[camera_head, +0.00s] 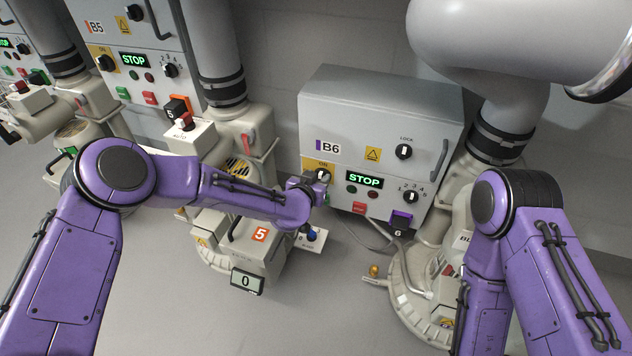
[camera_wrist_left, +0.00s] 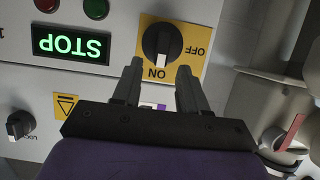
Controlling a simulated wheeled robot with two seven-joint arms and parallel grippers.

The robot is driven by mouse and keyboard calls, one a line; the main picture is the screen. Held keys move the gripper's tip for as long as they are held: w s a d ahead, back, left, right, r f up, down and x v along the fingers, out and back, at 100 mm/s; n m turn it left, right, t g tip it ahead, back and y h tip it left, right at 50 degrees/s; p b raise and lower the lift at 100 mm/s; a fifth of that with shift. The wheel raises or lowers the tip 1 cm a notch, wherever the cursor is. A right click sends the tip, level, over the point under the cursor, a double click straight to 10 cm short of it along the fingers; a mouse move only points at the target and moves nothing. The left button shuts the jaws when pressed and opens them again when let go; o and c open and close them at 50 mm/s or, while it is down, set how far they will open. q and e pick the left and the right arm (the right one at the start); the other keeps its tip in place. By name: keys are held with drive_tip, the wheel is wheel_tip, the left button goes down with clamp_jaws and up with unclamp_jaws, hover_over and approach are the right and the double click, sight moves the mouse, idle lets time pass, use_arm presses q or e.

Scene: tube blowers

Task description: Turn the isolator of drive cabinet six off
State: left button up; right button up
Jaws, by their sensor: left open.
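Drive cabinet B6 (camera_head: 380,125) stands at the middle right of the head view. Its isolator is a black rotary knob (camera_wrist_left: 162,42) on a yellow plate (camera_wrist_left: 190,40) marked ON and OFF; in the left wrist view, which sees the cabinet upside down, the knob's white mark points to ON. In the head view the knob (camera_head: 323,175) is partly covered by my left gripper (camera_head: 319,186). My left gripper (camera_wrist_left: 160,72) is open, with its two fingertips just short of the knob and nothing between them. My right gripper is out of view.
The lit STOP display (camera_wrist_left: 70,45) sits beside the isolator plate. The LOCK knob (camera_head: 404,152), a speed selector (camera_head: 410,197) and a door handle (camera_head: 439,160) are on the same front. Cabinet B5 (camera_head: 130,50) is at left. A blower (camera_head: 250,250) stands below my left forearm.

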use_arm(q)
drive_tip(key=shift+x, duration=0.95)
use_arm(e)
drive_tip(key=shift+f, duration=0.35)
